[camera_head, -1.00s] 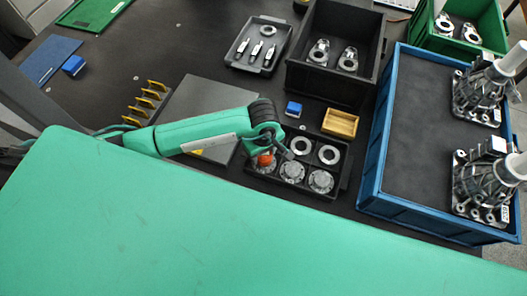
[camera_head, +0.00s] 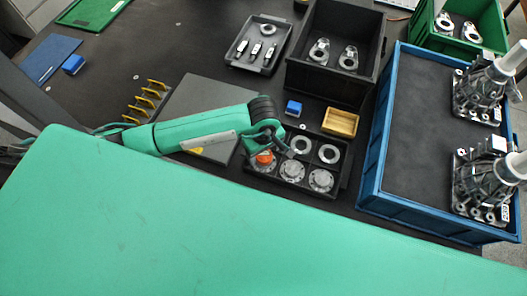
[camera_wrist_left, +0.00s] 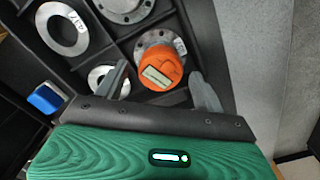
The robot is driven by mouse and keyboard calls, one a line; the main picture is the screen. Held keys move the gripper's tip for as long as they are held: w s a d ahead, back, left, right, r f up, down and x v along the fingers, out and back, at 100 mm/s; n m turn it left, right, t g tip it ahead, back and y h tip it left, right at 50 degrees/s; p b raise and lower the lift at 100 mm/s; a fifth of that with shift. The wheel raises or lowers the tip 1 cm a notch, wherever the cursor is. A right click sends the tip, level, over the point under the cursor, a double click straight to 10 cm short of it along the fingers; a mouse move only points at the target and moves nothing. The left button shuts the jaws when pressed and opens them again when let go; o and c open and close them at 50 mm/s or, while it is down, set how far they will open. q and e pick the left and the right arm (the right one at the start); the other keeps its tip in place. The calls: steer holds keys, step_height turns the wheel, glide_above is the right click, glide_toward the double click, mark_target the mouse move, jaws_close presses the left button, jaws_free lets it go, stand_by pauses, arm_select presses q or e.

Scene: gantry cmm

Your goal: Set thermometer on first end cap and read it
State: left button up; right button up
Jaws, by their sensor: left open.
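The orange thermometer (camera_wrist_left: 163,68) with a small grey display sits on a round metal end cap (camera_wrist_left: 148,40) in the left wrist view. In the head view the thermometer (camera_head: 264,157) is at the left end of the near row of the black divided tray (camera_head: 336,192). Two more end caps, a middle one (camera_head: 292,171) and a right one (camera_head: 321,180), lie in that row. My left gripper (camera_wrist_left: 160,72) is open, with one finger on each side of the thermometer and gaps visible between. The display's digits are too small to read. My right gripper is out of view.
Metal rings (camera_head: 329,154) fill other tray compartments. A blue block (camera_head: 293,108) and a yellow box (camera_head: 341,122) stand behind the tray. A blue crate (camera_head: 368,185) with metal assemblies is at right, a black bin (camera_head: 331,83) behind. A grey plate (camera_head: 190,98) lies left.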

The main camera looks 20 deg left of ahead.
mark_target(263, 155)
arm_select(q)
step_height(263, 155, up, 11)
steer(key=b, duration=0.2)
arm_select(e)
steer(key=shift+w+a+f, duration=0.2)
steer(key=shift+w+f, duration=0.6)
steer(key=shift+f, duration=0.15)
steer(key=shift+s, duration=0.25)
